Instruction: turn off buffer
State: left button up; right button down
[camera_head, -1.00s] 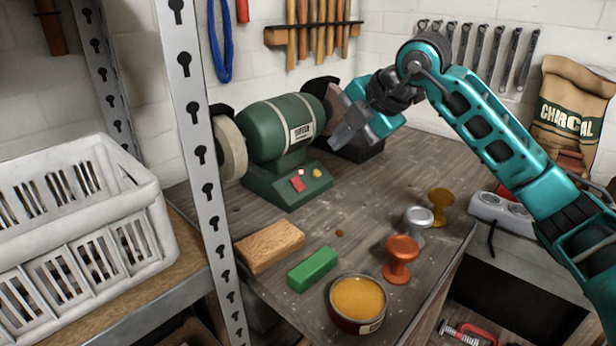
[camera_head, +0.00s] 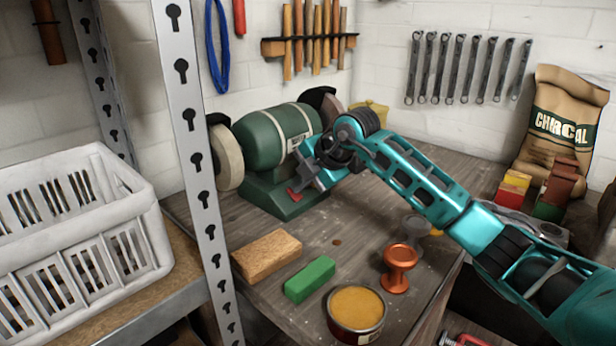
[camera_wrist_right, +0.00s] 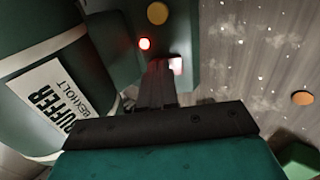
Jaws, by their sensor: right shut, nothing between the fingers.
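The green buffer (camera_head: 272,140) stands on the workbench, with a pale wheel (camera_head: 226,157) at its left end. Its label (camera_wrist_right: 45,108) reads BUFFER in the right wrist view. On its base are a red switch (camera_head: 294,195), partly covered by my gripper, a glowing red lamp (camera_wrist_right: 144,43) and a yellow button (camera_wrist_right: 157,13). My right gripper (camera_head: 299,185) is shut and empty, its fingertips at the switch. In the right wrist view the switch (camera_wrist_right: 177,65) shows just beyond the fingertips; I cannot tell if they touch. My left gripper is not in view.
A wooden block (camera_head: 267,256), a green bar (camera_head: 310,279), an open tin (camera_head: 356,309) and a copper-coloured knob-shaped piece (camera_head: 399,265) lie in front of the buffer. A metal shelf post (camera_head: 199,170) and white crate (camera_head: 80,230) stand at left. Bare bench lies between.

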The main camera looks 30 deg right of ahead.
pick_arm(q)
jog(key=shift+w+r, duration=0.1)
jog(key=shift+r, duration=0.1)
pick_arm(e)
jog(key=shift+w+a+r+g+p, duration=0.1)
jog(key=shift+w+r+g+p, duration=0.15)
jog(key=shift+p, duration=0.8)
jog(key=shift+g+p, duration=0.25)
jog(key=shift+p, duration=0.25)
jog(key=shift+w+f+p, duration=0.1)
jog(key=shift+f+p, duration=0.05)
jog(key=shift+p, duration=0.2)
jog(key=shift+w+a+f+g+h, duration=0.1)
jog(key=shift+f+g+h, duration=0.05)
jog(key=shift+g+h, duration=0.15)
jog(key=shift+f, duration=0.15)
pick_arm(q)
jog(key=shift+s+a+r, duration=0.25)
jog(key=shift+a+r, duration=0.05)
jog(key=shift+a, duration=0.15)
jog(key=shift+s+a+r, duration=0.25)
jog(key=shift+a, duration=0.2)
pick_arm(e)
jog(key=shift+a+f, duration=0.1)
